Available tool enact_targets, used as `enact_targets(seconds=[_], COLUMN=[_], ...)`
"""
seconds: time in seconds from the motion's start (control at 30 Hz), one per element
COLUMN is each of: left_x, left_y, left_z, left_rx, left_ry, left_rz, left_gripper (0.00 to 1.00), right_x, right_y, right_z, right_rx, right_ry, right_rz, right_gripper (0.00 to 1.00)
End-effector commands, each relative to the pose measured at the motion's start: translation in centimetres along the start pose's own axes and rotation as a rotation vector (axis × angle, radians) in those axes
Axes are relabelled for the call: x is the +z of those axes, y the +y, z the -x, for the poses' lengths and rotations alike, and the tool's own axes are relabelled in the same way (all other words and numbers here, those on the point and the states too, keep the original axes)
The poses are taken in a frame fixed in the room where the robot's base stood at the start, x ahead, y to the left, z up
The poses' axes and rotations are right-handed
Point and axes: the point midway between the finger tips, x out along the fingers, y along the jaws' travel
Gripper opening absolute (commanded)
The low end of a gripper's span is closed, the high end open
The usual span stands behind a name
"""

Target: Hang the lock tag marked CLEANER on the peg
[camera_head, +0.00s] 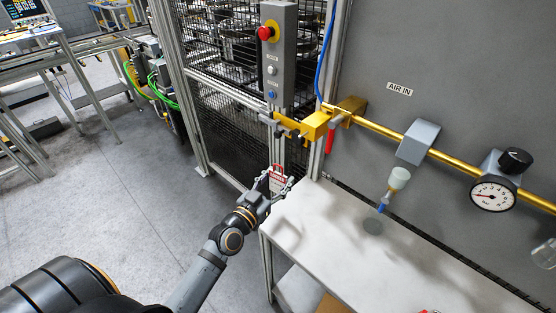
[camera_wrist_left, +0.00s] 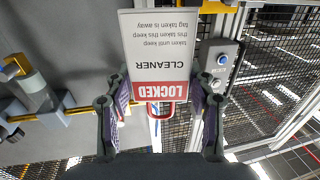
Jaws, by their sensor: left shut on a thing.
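The lock tag (camera_head: 278,179) is a white card with a red LOCKED band. In the left wrist view the tag (camera_wrist_left: 160,50) appears upside down and reads CLEANER, with a red loop at its banded end. My left gripper (camera_head: 274,185) is shut on the tag, with a finger on each side of it in the wrist view (camera_wrist_left: 160,104). It holds the tag in the air by the table's far left corner, below the yellow bracket (camera_head: 315,126). I cannot clearly make out the peg. My right gripper is not in view.
A grey control box (camera_head: 279,70) with a red stop button (camera_head: 265,33) stands above the bracket. A yellow air pipe (camera_head: 385,131) with a gauge (camera_head: 492,195) runs along the grey wall. The white table (camera_head: 330,225) is mostly clear. Mesh fencing (camera_head: 225,100) stands behind.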

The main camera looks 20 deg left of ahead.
Motion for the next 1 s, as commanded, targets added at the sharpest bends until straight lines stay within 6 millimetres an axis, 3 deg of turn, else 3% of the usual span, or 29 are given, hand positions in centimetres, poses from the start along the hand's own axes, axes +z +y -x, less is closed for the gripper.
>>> enact_targets(seconds=[0.2, 0.4, 0.8, 1.0], left_x=[-4.5, -7.2, -8.4, -8.8], left_y=[-0.5, 0.3, 1.0, 0.9], left_z=[0.1, 0.5, 0.9, 0.1], left_rx=[0.218, 0.37, 0.443, 0.438], left_ry=[-0.001, 0.001, 0.005, 0.011], left_rz=[-0.008, -0.001, 0.005, 0.007], left_gripper=[0.38, 0.38, 0.38, 0.38], right_x=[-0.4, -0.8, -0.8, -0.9], right_y=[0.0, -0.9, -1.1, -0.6], right_z=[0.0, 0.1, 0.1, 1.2], right_rx=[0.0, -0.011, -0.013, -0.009], right_ry=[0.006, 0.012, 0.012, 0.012], right_rz=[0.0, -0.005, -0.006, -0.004], right_gripper=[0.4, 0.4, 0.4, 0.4])
